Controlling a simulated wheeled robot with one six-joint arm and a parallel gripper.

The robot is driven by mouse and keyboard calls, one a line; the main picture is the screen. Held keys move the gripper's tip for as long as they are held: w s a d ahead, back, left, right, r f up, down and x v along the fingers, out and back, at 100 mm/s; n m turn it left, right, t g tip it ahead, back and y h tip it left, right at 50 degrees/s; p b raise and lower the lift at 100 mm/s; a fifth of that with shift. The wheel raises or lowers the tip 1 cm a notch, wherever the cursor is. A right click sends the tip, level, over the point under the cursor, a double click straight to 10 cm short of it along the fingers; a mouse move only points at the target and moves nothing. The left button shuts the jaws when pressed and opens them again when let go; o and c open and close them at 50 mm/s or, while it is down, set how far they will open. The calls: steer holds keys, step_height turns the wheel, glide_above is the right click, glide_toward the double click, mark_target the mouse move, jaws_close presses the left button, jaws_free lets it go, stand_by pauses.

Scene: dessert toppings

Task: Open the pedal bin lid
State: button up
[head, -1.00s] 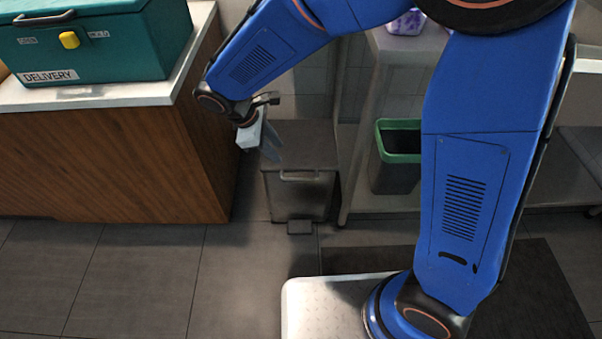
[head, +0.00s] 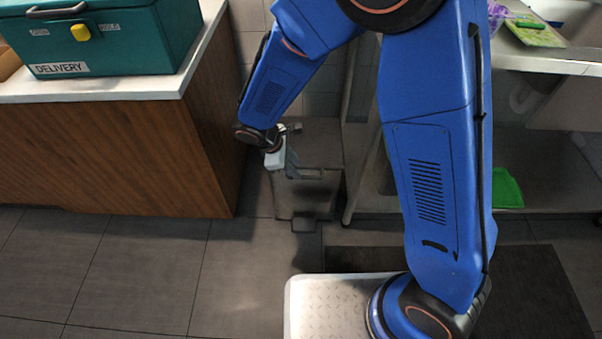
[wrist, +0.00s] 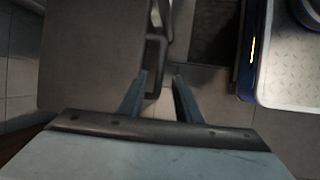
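The grey pedal bin (head: 288,200) stands on the floor between the wooden counter and a shelf unit. Its lid (head: 318,140) looks shut, and a bar handle shows at its front edge. The pedal (head: 304,225) is at its foot. My gripper (head: 293,172) is low over the front edge of the lid, partly covering it. In the wrist view my gripper (wrist: 160,76) has its two fingers apart, with the handle (wrist: 152,62) showing around the gap between the tips. The lid also fills the wrist view's left part (wrist: 88,60). I cannot tell whether the fingers touch the handle.
A wooden counter (head: 110,165) with a teal delivery box (head: 140,45) stands close on the left. A shelf unit is on the right, partly behind my arm, with a green item (head: 507,188) low down. A dark mat (head: 530,290) lies on the floor. The front-left floor is clear.

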mark_target(304, 176)
steer(key=shift+x, duration=2.6)
jaws_close()
